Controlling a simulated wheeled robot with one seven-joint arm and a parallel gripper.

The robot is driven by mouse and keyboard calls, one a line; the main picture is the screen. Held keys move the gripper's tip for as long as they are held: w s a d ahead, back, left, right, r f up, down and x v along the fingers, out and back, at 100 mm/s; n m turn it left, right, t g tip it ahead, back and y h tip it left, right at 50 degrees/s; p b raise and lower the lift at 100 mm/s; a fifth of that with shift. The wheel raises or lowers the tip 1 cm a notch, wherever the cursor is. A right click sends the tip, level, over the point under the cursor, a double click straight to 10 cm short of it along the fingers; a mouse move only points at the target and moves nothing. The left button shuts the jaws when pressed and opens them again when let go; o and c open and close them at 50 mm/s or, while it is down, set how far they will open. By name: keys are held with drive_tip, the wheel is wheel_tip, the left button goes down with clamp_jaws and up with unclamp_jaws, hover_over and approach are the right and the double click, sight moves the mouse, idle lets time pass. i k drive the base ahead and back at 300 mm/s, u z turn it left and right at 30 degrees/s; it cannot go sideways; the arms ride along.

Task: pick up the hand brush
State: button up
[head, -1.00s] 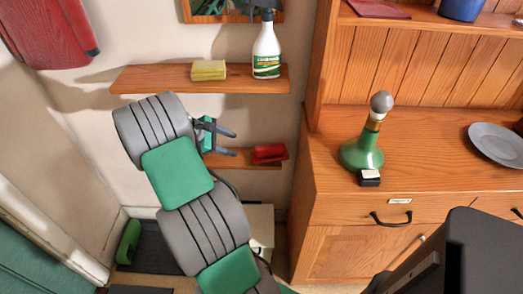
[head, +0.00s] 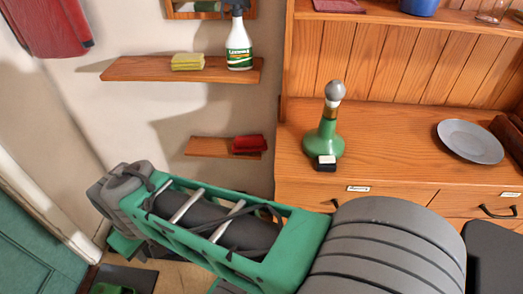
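I cannot pick out a hand brush for sure. A small red object (head: 250,144) lies at the right end of the lower wall shelf (head: 206,147); its kind is too small to tell. A green object (head: 108,289) shows only partly on the floor at the bottom left, cut off by the picture edge. My arm lies across the lower middle, bent at the left. My gripper's fingers are hidden behind or below the arm, so what they hold does not show.
The upper shelf (head: 140,70) holds a yellow sponge (head: 187,62) and a spray bottle (head: 239,45). The wooden dresser (head: 390,155) on the right bears a green bottle (head: 324,135), a small black-and-white block (head: 325,163) and a grey plate (head: 470,141). A red cloth-like thing (head: 55,25) hangs top left.

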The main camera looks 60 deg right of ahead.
sight(250, 143)
drive_tip(key=u, duration=1.25)
drive_tip(key=i, duration=0.75)
drive_tip(key=z, duration=1.9)
drive_tip(key=i, duration=0.5)
